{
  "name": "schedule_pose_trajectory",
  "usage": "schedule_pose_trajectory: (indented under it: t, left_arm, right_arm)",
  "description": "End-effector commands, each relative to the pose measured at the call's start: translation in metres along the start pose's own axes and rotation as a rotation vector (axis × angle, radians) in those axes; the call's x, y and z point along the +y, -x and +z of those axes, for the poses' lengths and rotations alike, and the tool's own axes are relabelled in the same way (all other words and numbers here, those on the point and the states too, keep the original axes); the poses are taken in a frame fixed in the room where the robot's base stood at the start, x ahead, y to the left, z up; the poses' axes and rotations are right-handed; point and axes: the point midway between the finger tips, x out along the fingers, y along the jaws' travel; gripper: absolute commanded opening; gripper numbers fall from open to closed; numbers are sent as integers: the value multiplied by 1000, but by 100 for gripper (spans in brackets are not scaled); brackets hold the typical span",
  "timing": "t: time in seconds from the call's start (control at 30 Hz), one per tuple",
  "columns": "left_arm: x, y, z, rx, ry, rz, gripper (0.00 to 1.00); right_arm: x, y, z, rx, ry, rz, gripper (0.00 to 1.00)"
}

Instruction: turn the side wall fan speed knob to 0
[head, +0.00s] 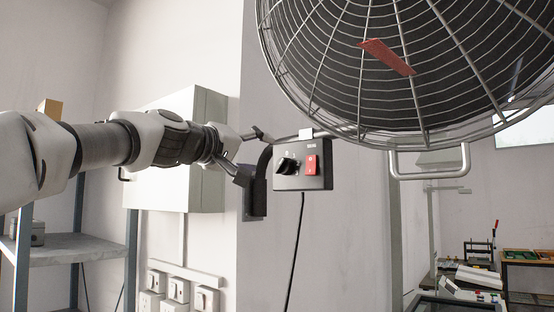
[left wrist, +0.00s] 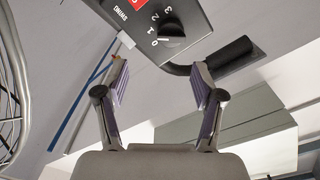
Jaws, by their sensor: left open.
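The fan control box (head: 322,178) is dark grey and hangs on the wall under the fan. Its black speed knob (head: 287,165) sits left of a red rocker switch (head: 311,165). In the left wrist view the knob (left wrist: 172,36) is at the top, beside the printed digits 0 to 3. A pale mark shows on its side facing the low digits, but I cannot tell the exact setting. My left gripper (head: 250,154) is open and empty, left of the box and apart from the knob. In the left wrist view its fingers (left wrist: 160,75) are spread below the knob. My right gripper is out of view.
The large wire-caged fan (head: 420,60) with a red strip hangs above and right. A black bent bracket (head: 260,178) stands close beside the gripper. A cable (head: 295,255) hangs below the box. A grey cabinet (head: 165,185) and wall sockets (head: 178,290) are at left.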

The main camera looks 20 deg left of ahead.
Motion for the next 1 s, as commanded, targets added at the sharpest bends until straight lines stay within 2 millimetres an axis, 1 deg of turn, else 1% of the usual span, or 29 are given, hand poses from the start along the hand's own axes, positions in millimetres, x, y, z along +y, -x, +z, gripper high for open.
schedule_pose_trajectory:
  t: [0.03, 0.1, 0.13, 0.2, 0.3, 0.43, 0.63, 0.67, 0.7, 0.77, 0.8, 0.83, 1.0]
  left_arm:
    - [4, -9, -4, -6, 3, -6, 68]
    - [4, -20, -5, -5, 4, -10, 68]
    - [1, -28, -2, -4, 4, -9, 68]
    - [0, -42, -2, -4, 2, -8, 68]
    - [0, -58, -2, -2, 2, -8, 68]
    - [-2, -68, 0, -1, 3, -7, 68]
    - [-4, -69, 1, -1, 2, -7, 68]
    - [-4, -69, 1, -1, 2, -7, 64]
    - [-4, -69, 1, -1, 2, -7, 50]
    - [-4, -69, 1, -1, 2, -7, 29]
    - [-4, -69, 1, -1, 2, -7, 15]
    - [-4, -69, 1, -1, 2, -7, 7]
    - [-4, -69, 2, -3, 3, -8, 7]
  right_arm:
    - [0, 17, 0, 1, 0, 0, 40]
    - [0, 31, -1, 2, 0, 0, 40]
    - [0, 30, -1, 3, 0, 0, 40]
    - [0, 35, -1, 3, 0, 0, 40]
    - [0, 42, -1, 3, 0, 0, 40]
    - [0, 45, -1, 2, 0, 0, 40]
    - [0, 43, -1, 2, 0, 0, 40]
    - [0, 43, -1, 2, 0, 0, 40]
    - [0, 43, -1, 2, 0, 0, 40]
    - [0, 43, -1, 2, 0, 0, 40]
    - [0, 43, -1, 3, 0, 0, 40]
    - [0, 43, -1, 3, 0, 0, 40]
    - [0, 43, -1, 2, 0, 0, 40]
